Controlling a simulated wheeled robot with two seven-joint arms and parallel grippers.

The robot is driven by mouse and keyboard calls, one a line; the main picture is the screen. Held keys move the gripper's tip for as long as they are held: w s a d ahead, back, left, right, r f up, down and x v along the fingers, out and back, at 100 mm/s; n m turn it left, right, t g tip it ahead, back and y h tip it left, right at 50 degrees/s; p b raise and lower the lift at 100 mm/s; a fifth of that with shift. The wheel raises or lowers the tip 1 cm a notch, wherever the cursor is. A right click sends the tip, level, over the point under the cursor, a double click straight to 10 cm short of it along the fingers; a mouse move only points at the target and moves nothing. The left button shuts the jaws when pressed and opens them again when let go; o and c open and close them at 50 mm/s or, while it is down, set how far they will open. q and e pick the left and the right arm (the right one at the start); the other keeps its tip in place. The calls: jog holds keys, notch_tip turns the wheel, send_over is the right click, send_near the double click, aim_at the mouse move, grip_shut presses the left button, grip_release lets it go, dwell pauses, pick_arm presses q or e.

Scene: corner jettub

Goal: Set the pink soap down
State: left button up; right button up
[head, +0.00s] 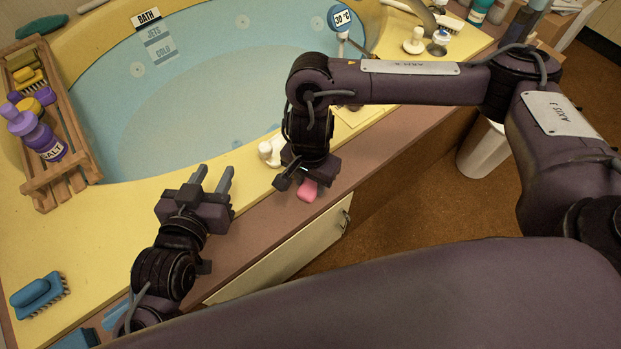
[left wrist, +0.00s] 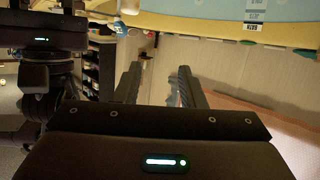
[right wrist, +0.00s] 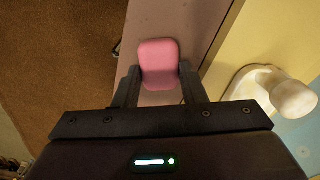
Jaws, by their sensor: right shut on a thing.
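The pink soap (head: 308,191) is a small rounded block, held between the fingers of my right gripper (head: 297,186). In the right wrist view the soap (right wrist: 159,60) sticks out past the fingertips, above the mauve ledge (right wrist: 178,20). I cannot tell whether it touches the ledge. My left gripper (head: 213,172) is open and empty over the yellow tub rim, to the left of the soap. Its two parted fingers also show in the left wrist view (left wrist: 160,80).
A white knob (head: 268,150) stands on the yellow rim close to my right gripper. A wooden rack (head: 70,165) with a purple salt bottle (head: 42,138) lies at the left. A blue brush (head: 38,294) is at the lower left. A white bin (head: 484,150) stands on the floor.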

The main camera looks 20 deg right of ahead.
aim_at(311, 185)
pick_arm(q)
jog(key=shift+w+r, duration=0.15)
jog(key=shift+r, duration=0.15)
pick_arm(e)
jog(key=shift+f, duration=0.1)
jog(key=o, duration=1)
pick_arm(q)
jog(key=shift+w+r+t, duration=0.15)
jog(key=shift+r+t, duration=0.25)
jog(key=shift+r, duration=0.25)
